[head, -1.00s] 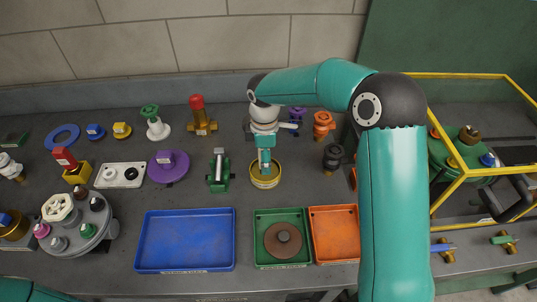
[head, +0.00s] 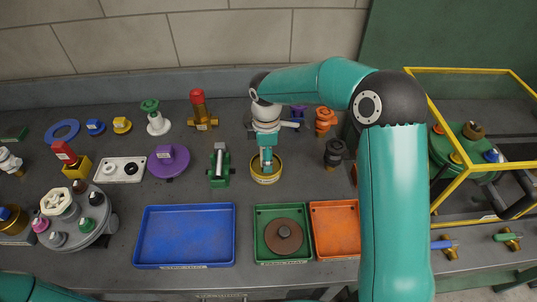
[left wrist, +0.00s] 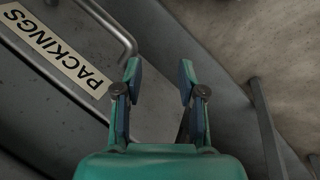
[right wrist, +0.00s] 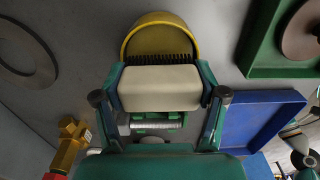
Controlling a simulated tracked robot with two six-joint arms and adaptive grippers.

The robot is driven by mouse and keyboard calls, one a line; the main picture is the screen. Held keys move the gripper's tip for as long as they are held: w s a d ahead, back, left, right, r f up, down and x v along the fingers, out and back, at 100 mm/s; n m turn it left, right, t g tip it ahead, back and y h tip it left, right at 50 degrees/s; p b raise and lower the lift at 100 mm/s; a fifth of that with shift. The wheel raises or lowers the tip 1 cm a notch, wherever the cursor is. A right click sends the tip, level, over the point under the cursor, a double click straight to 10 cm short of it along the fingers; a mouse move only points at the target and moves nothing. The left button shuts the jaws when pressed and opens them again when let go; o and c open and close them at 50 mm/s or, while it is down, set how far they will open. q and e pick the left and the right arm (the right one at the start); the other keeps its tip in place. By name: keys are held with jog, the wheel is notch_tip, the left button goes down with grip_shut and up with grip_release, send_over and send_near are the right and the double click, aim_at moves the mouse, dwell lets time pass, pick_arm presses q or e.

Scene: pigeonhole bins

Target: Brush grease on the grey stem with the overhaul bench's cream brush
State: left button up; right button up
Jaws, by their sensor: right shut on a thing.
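My right gripper (head: 266,150) is shut on the cream brush (right wrist: 160,88), whose pale block sits between the fingers in the right wrist view. Its dark bristles point at the yellow tin (head: 266,178), which also shows in the right wrist view (right wrist: 160,25). The brush is over or in the tin's mouth; I cannot tell whether the bristles touch the grease. The grey stem (head: 220,160) lies in a green holder (head: 219,179) left of the tin. My left gripper (left wrist: 160,82) is open and empty, near the bench's front edge.
A blue tray (head: 186,238), a green tray (head: 258,260) with a brown disc and an orange tray (head: 335,232) line the front. A purple flanged part (head: 167,162) is left of the holder. A black part (head: 334,153) stands right of the tin. A yellow-framed cage (head: 470,70) is at right.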

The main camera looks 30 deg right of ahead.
jog(key=shift+f+b, duration=0.6)
jog(key=shift+f, duration=0.25)
dwell(0.6)
dwell(0.4)
jog(key=shift+r+p, duration=2.7)
jog(key=shift+r, duration=0.85)
